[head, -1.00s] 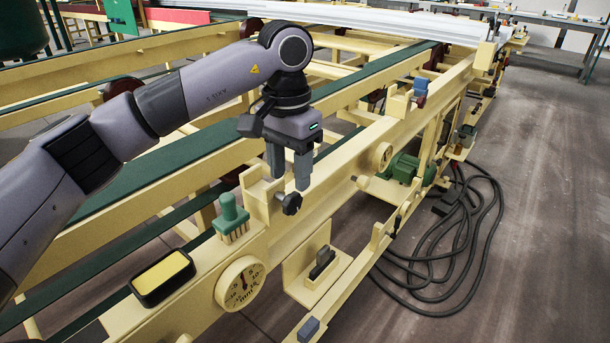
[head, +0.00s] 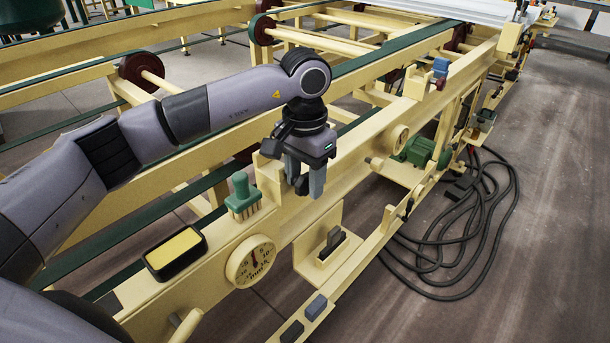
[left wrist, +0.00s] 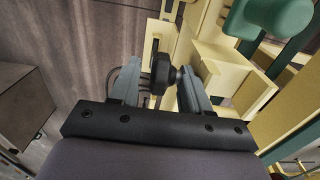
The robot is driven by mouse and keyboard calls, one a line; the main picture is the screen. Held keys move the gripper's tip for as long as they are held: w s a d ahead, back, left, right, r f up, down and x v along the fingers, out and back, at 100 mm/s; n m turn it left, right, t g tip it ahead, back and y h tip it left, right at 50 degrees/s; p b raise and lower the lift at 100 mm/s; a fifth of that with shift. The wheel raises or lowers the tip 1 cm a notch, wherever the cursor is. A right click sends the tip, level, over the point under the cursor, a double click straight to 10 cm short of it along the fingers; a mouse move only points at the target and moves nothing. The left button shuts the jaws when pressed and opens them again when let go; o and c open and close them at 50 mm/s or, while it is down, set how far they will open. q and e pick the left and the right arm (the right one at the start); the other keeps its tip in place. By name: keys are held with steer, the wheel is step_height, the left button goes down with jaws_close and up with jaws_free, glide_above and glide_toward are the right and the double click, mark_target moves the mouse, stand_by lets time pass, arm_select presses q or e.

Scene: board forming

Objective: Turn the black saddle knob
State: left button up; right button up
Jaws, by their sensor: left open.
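The black saddle knob (head: 301,185) sticks out from the cream saddle block (head: 268,173) on the machine's front rail. My left gripper (head: 305,187) points down over it, its grey fingers either side of the knob, which is partly hidden in the head view. In the left wrist view, the dark round knob (left wrist: 161,70) sits between the two open fingers (left wrist: 160,88). A gap shows on the left finger's side; the right finger is close to the knob's stem, and I cannot tell if it touches. My right gripper is in neither view.
A green-handled brush (head: 241,195) stands on the rail beside the saddle block. A round dial (head: 251,262) and a black tray with a yellow pad (head: 176,252) are nearer. A bracket with a dark block (head: 332,243) sits below. Black cable (head: 455,270) lies coiled on the floor.

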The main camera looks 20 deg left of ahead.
arm_select(q)
jaws_close()
steer(key=shift+f+t+b, duration=0.15)
steer(key=shift+t+b, duration=0.25)
steer(key=shift+b, duration=0.5)
steer(key=t+b, duration=0.1)
steer(key=b, duration=0.1)
steer(key=t+h+b, duration=0.1)
steer(key=b, duration=0.2)
steer(key=t+b, duration=0.1)
steer(key=b, duration=0.1)
steer(key=shift+s+a+f+h+b, duration=0.1)
steer(key=shift+s+f+h+b, duration=0.15)
steer(key=shift+h+b, duration=0.1)
steer(key=shift+t+b, duration=0.4)
steer(key=shift+b, duration=0.2)
steer(key=b, duration=0.1)
steer(key=t+b, duration=0.1)
steer(key=b, duration=0.1)
steer(key=shift+s+r+t+h, duration=0.15)
steer(key=shift+t+h, duration=0.1)
steer(key=shift+t, duration=0.05)
steer(key=shift+r+t+b, duration=0.15)
steer(key=shift+t+b, duration=0.15)
steer(key=shift+b, duration=0.3)
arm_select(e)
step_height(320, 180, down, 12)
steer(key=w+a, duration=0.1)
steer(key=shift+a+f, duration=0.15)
